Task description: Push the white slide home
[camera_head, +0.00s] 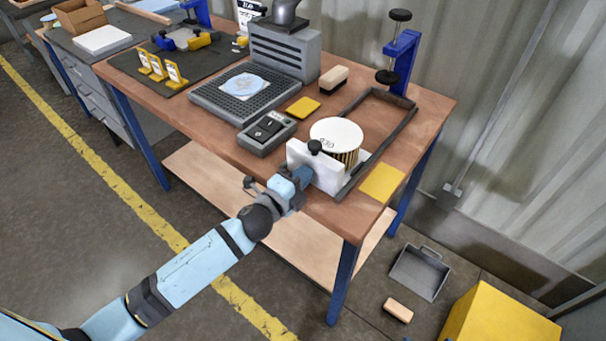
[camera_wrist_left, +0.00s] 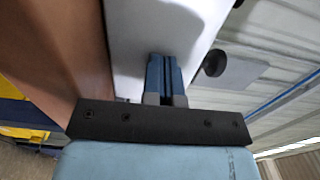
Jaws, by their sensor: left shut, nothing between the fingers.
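The white slide (camera_head: 330,178) sits at the front of a dark rail frame (camera_head: 408,122) on the workbench, with its upright white front plate facing my arm. A black knob (camera_head: 315,147) shows at the plate's top. A round white-topped filter cartridge (camera_head: 337,134) with a pleated side stands on the slide behind the plate. My left gripper (camera_head: 304,175) is shut and empty, its fingertips at the front plate; I cannot tell whether they touch. In the left wrist view the blue fingers (camera_wrist_left: 165,75) are together against the white plate (camera_wrist_left: 150,28) in the picture. My right gripper is not in view.
A dark box with a switch (camera_head: 267,131) stands left of the slide. A yellow pad (camera_head: 382,182) lies to its right, and a blue clamp post (camera_head: 402,58) stands behind. A yellow block (camera_head: 303,107) and a brush (camera_head: 333,79) lie nearby. The wooden bench top (camera_head: 432,106) is clear at right.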

